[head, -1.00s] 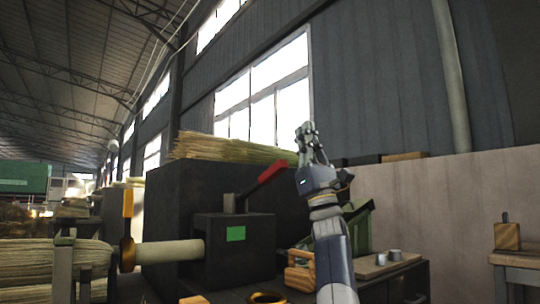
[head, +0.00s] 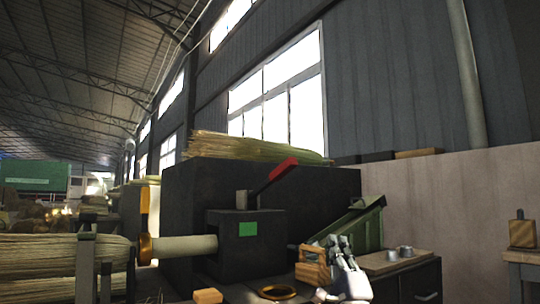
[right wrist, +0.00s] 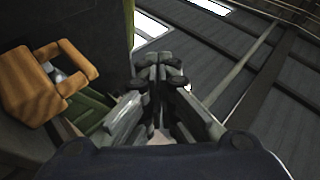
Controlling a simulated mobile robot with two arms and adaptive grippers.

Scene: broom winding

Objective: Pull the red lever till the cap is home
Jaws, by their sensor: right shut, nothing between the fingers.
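The red lever (head: 284,168) slants up to the right from a dark machine box (head: 245,262) with a green square on its front. I cannot tell which part is the cap. My right gripper (head: 341,240) is below and right of the lever, clear of it, pointing up beside a wooden caddy (head: 311,268). Its fingers (right wrist: 160,68) are shut and empty in the right wrist view. My left gripper is not in view.
The caddy also shows at the left of the right wrist view (right wrist: 40,88). A green bin (head: 355,228) stands behind my right gripper. A wooden block (head: 208,296) and a brass ring (head: 277,292) lie in front of the box. Grey cups (head: 404,252) stand on the right board.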

